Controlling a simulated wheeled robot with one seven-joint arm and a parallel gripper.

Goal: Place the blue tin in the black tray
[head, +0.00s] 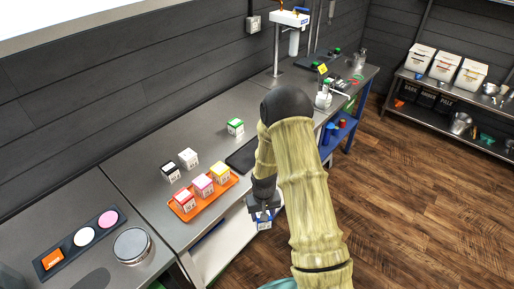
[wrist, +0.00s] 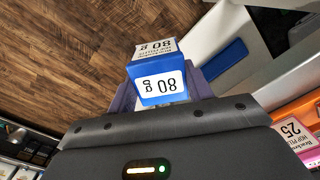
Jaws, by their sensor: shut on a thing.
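The blue tin (head: 264,225) is a small block with a white label. My gripper (head: 262,211) is shut on it and holds it in the air just off the front edge of the steel counter. In the wrist view the blue tin (wrist: 158,82) sits between the fingers, its "80 g" label upside down. The black tray (head: 241,156) looks like a flat dark rectangle on the counter, behind and left of my gripper. My arm hides its right part, and the part I see is bare.
An orange tray (head: 177,211) holds red, pink (head: 203,185) and yellow tins left of my gripper. Black (head: 171,172), white (head: 188,158) and green (head: 235,127) tins stand behind it. A dark strip with discs (head: 66,247) and a round pan (head: 132,245) are front left.

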